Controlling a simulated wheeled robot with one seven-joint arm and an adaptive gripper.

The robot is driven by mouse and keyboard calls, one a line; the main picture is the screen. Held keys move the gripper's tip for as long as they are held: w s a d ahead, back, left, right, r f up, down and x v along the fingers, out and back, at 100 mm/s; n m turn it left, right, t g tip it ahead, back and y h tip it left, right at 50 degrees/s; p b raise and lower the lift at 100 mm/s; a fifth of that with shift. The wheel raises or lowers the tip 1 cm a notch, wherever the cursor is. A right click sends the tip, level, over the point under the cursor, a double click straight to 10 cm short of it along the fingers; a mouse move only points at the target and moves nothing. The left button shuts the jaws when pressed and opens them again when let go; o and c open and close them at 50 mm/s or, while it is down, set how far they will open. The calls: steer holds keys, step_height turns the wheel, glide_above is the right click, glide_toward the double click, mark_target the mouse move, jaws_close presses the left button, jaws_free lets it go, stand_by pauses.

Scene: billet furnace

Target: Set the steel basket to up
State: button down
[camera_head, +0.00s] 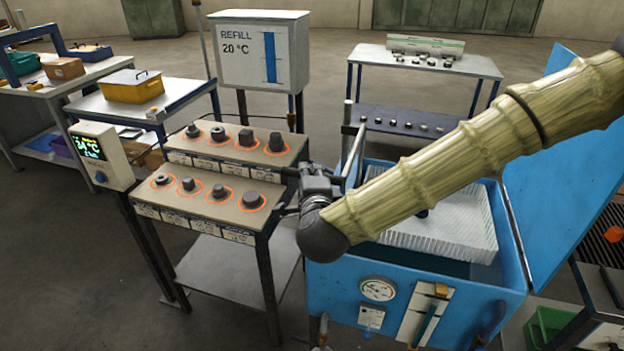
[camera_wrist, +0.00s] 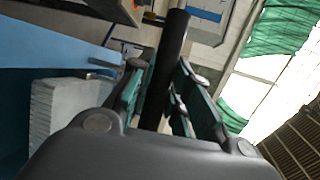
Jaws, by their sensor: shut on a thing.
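The steel basket (camera_head: 440,235) is a pale grey box with fine ribbed or mesh walls. It sits within the open blue tank (camera_head: 400,268), partly hidden behind my arm; its top shows near rim level. Its grey side also shows at the left of the wrist view (camera_wrist: 62,108). My gripper (camera_head: 300,176) is at the tank's left edge, beside a grey upright frame (camera_head: 352,160). In the wrist view, my gripper (camera_wrist: 160,85) is shut on a dark round bar (camera_wrist: 168,60) between its green-padded fingers. How the bar joins the basket is hidden.
A stepped rack (camera_head: 225,178) with dark metal pieces in orange rings stands close left of my gripper. The tank's raised blue lid (camera_head: 560,180) is at right. A temperature display (camera_head: 100,155) and a refill sign (camera_head: 258,52) stand at left and behind. Open floor lies beyond.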

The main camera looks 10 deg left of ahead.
steer(key=shift+w+a+r, duration=0.1)
steer(key=shift+r, duration=0.3)
steer(key=c, duration=1.6)
jaws_free()
steer(key=shift+f, duration=0.1)
steer(key=shift+s, duration=0.35)
steer(key=v, duration=1.1)
steer(key=shift+s, duration=0.25)
